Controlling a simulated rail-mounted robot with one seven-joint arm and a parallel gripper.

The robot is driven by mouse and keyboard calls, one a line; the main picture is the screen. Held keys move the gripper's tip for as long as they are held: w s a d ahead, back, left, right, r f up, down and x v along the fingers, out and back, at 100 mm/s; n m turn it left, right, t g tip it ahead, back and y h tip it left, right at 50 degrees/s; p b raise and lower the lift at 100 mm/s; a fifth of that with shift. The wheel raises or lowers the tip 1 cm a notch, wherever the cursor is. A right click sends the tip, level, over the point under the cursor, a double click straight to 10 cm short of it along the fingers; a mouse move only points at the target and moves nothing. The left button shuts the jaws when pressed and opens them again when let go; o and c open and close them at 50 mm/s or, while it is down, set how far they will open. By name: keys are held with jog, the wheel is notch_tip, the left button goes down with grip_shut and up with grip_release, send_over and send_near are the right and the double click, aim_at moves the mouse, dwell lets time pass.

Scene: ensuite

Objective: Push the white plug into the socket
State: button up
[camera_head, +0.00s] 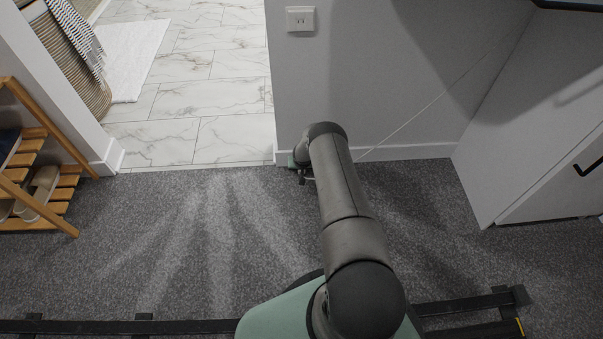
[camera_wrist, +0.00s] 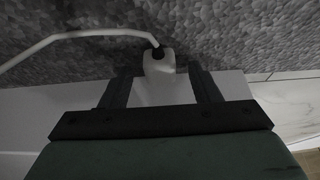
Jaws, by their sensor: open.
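The white plug (camera_wrist: 158,66) shows in the wrist view between the two dark fingers of my gripper (camera_wrist: 160,80). The fingers are apart, one on each side of the plug; whether either touches it I cannot tell. A white cord (camera_wrist: 95,34) leaves the plug through a dark collar and runs left. In the head view my gripper (camera_head: 298,165) is low beside the wall's left end, mostly hidden by my arm, and the plug cannot be made out. The white wall socket (camera_head: 300,18) is higher on the grey wall, uncovered.
A thin pale cord (camera_head: 435,98) stretches from near my arm up to the right. A white cabinet (camera_head: 545,125) stands at right, a wooden rack (camera_head: 40,170) with shoes at left. The doorway to the marble floor (camera_head: 200,85) is open. Carpet (camera_head: 190,230) left of my arm is clear.

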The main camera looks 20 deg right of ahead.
jog(key=shift+w+f, duration=0.1)
jog(key=c, duration=1.2)
jog(key=shift+o, duration=0.2)
